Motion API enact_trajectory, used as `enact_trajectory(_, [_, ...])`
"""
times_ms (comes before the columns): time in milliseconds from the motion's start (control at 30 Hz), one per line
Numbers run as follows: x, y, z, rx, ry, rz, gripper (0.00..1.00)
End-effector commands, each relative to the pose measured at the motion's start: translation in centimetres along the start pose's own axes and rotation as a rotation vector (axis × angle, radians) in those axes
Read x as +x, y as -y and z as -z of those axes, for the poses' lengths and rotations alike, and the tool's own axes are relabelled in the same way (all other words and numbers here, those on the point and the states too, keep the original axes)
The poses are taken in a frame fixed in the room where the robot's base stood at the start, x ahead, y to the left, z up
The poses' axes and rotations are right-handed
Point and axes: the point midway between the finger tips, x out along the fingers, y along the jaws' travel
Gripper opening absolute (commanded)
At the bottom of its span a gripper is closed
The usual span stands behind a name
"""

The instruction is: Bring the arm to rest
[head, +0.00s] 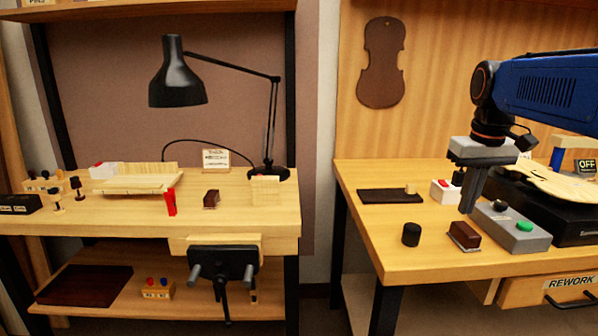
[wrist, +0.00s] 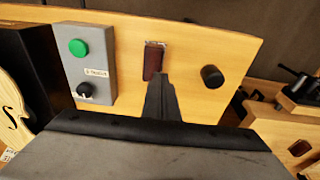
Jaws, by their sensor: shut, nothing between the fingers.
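My gripper (head: 472,193) is shut and empty. My blue arm (head: 550,88) reaches in from the right edge. I cannot tell the exact height of the fingertips above the bench.
A black cylinder (head: 411,234) stands near the bench's front. A dark mat (head: 390,196) and a white box with a red button (head: 445,190) lie behind. A violin plate (head: 560,180) rests on a black unit at right. A gap separates the left bench (head: 240,215).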

Motion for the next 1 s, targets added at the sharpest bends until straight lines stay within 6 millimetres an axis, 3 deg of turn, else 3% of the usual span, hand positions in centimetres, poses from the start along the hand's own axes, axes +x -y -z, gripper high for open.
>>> enact_trajectory(33, [0.5,0.9,-1.6,-0.001,-0.016,-0.002,0.0])
enact_trajectory(300, [4.4,4.5,-8.7,0.006,-0.103,-0.005,0.0])
enact_trajectory(700, [12.2,8.2,-18.5,0.018,-0.224,0.01,0.0])
enact_trajectory(833, [14.5,8.9,-20.9,0.022,-0.254,0.017,0.0])
enact_trajectory(1000, [16.1,9.3,-22.4,0.025,-0.276,0.022,0.0])
